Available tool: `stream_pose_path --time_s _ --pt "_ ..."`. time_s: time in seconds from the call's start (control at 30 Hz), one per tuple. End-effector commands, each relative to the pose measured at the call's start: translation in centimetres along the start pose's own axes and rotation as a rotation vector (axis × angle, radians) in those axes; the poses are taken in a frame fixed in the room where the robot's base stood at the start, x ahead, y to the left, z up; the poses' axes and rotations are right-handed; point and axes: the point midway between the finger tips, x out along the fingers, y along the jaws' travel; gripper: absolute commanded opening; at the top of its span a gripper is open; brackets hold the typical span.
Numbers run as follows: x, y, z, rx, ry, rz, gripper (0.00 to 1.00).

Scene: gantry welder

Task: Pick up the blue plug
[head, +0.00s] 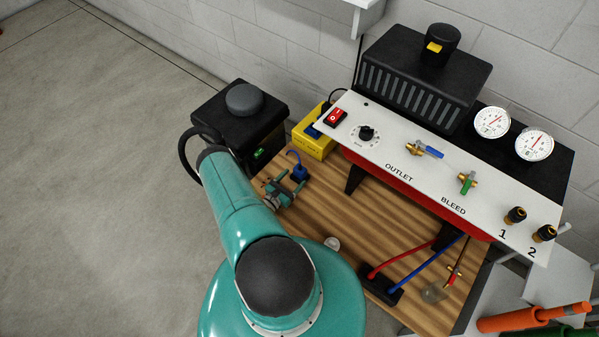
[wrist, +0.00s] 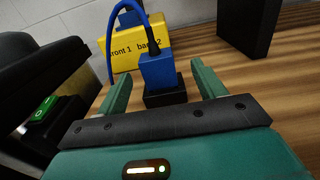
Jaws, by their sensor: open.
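The blue plug (wrist: 158,72) stands upright in a small black socket block (wrist: 165,97) on the wooden bench, with a blue cable rising from its top. It also shows in the head view (head: 300,173), just beyond my gripper (head: 287,190). In the wrist view my gripper (wrist: 160,92) is open, with one green finger on each side of the plug and socket. I see a gap on both sides; whether the plug is fully between the fingertips is hard to tell.
A yellow box (head: 314,142) marked "front 1 back 2" stands behind the plug. A black machine (head: 240,122) with a green switch is at the left. The control panel (head: 420,170) overhangs the bench at the right, with a black support (head: 355,178) below it.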

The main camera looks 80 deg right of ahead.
Motion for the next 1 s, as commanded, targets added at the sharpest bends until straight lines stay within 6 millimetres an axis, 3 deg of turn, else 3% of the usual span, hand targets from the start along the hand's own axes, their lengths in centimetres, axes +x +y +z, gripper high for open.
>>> stream_pose_path --time_s 0.5,0.77,1.0 --pt "5.5 0.6 -0.1 0.002 0.0 0.001 0.69" --pt "5.8 0.7 -0.1 0.0 0.0 0.004 0.69" --pt "5.8 0.7 -0.1 0.0 0.0 0.004 0.26"
